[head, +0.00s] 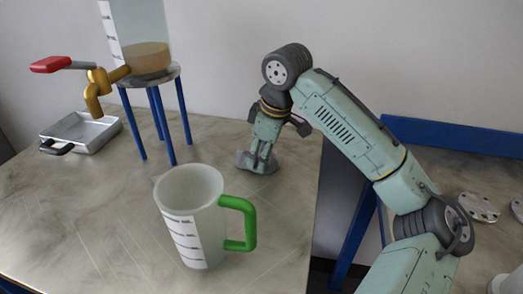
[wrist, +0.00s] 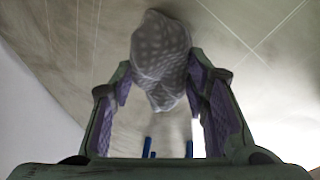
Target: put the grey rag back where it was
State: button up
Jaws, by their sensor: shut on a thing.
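The grey rag (head: 257,163) is a small crumpled patterned cloth between the fingertips of my gripper (head: 264,146), at the back right part of the table near its right edge. In the wrist view the rag (wrist: 160,50) sits bunched between the two purple-lined fingers of my gripper (wrist: 160,82), which is shut on it. The rag's lower part is at or just above the table top; I cannot tell if it touches. The fingers hide part of the rag in the head view.
On the table (head: 110,230), a clear jug with a green handle (head: 192,220) stands in front. A blue-legged stand (head: 167,115) holds a vessel (head: 145,45) with a brass, red-handled tap (head: 97,88). A metal tray (head: 85,132) lies at left. A blue frame (head: 450,136) stands at right.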

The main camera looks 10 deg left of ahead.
jog(key=shift+f, duration=0.15)
jog(key=o, duration=1.1)
jog(key=b+v, duration=0.1)
jog(key=v, duration=1.1)
